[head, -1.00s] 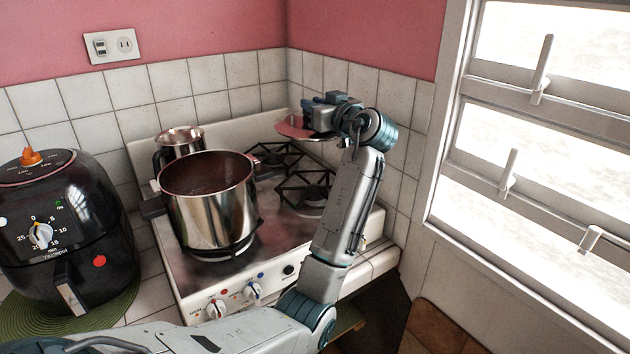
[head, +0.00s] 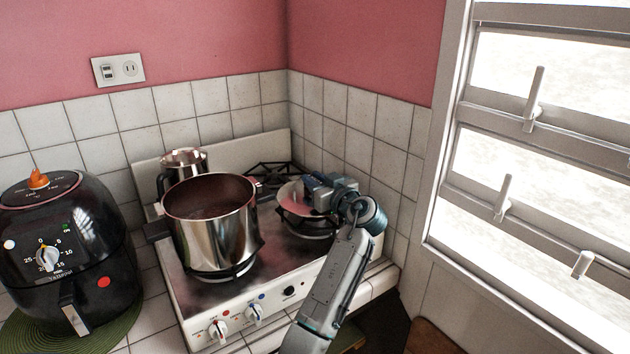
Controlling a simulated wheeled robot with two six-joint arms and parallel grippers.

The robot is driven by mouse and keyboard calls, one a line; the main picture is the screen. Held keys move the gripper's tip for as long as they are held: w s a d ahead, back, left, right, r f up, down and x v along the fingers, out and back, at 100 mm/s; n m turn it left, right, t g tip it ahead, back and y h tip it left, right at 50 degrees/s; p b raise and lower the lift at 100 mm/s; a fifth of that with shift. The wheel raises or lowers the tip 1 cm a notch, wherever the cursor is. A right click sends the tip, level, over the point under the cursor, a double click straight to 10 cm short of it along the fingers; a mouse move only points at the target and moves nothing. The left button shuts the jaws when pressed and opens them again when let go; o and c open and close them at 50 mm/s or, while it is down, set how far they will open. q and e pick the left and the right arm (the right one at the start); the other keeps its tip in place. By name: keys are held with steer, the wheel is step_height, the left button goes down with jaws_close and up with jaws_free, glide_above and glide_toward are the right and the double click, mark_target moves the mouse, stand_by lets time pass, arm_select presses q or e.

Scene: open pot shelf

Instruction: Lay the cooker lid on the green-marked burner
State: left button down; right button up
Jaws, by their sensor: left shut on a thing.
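The cooker lid (head: 292,198) is a round disc with a pale rim and a pinkish face, partly covered by my gripper. My left gripper (head: 310,193) is shut on it from the right side. The lid is over the front right burner (head: 308,231) of the white stove, low and close to its grate. I cannot tell whether it touches the grate. No green mark shows on the burners in view. My right gripper is not in view.
A large steel pot (head: 213,232) stands on the front left burner, with a smaller steel pot (head: 184,165) behind it. The back right burner (head: 270,172) looks empty. A black air fryer (head: 60,255) stands left of the stove. Tiled walls and a window close in behind and right.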

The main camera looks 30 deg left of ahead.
arm_select(q)
steer(key=shift+f, duration=0.5)
steer(key=shift+f+b, duration=0.4)
steer(key=shift+b, duration=0.15)
steer(key=c, duration=1.3)
jaws_free()
steer(key=shift+r, duration=0.1)
